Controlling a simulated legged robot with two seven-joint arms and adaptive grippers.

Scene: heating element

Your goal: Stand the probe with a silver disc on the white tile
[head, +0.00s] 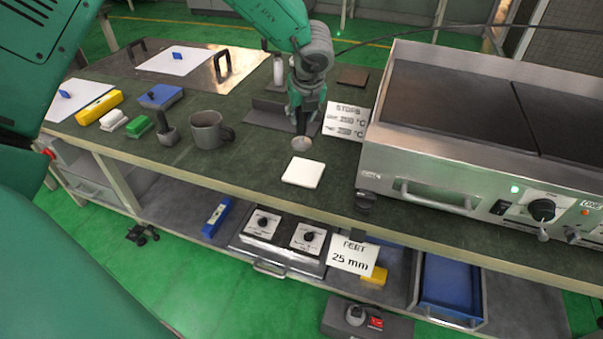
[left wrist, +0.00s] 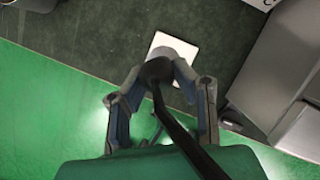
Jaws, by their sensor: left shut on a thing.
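The white tile (head: 302,172) lies flat on the dark green bench top, left of the griddle. My left gripper (head: 303,125) points down just behind the tile in the head view, shut on the probe. The probe's silver disc (head: 301,144) shows below the fingertips, close to the tile's back edge; I cannot tell whether it touches anything. In the left wrist view the gripper (left wrist: 160,80) closes around the dark probe body (left wrist: 157,70), and the tile (left wrist: 178,50) shows just beyond it, partly hidden. My right gripper does not show.
The steel griddle (head: 430,185) stands to the right. A grey mug (head: 207,131) and small blocks are to the left. The bench is clear around the tile's front and left.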

